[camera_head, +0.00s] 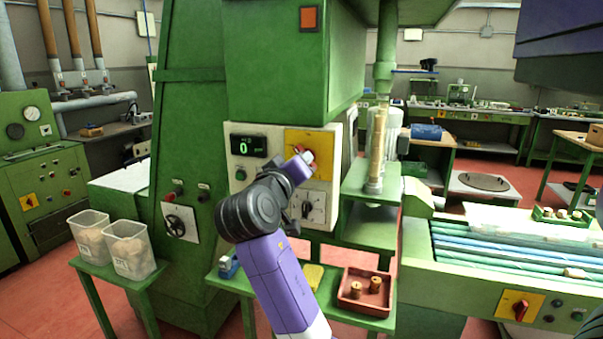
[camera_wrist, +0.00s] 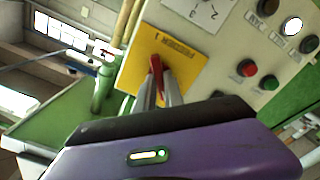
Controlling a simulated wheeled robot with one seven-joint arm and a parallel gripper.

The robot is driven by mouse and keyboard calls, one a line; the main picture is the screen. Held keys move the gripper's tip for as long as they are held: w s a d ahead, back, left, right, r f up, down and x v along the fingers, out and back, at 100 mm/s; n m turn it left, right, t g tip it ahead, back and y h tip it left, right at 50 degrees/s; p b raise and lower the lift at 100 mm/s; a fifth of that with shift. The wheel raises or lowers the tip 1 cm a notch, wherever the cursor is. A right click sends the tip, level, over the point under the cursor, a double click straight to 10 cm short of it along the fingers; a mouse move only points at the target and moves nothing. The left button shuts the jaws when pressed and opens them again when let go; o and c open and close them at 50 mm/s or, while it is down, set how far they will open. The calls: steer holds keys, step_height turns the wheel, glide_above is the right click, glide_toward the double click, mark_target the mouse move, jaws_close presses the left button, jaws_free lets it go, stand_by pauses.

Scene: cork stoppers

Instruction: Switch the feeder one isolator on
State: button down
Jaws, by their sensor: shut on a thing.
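The isolator is a red handle (camera_wrist: 155,63) on a yellow plate (camera_wrist: 182,62), set in the pale control panel of the green machine. The plate also shows in the head view (camera_head: 309,137), partly covered by my arm. In the head view my gripper (camera_head: 306,157) reaches the plate from the front. Much of the handle is hidden, so its exact angle is hard to tell.
A display reading 0 (camera_head: 248,146) sits left of the plate. A dial switch (camera_head: 313,208) lies below it. A red button (camera_wrist: 247,68) and a green button (camera_wrist: 269,82) are close by. Another red isolator (camera_head: 520,308) is on the right machine. A red tray (camera_head: 345,303) stands below.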

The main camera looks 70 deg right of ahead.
steer(key=shift+f+m+b, duration=0.2)
steer(key=shift+m+b, duration=3.05)
steer(key=shift+m, duration=0.55)
steer(key=shift+r, duration=0.1)
steer(key=c, duration=1.4)
jaws_free()
steer(key=shift+c, duration=0.2)
steer(key=a+b, duration=0.1)
steer(key=a, duration=0.6)
steer(key=shift+s+a, duration=0.3)
steer(key=shift+a, duration=0.1)
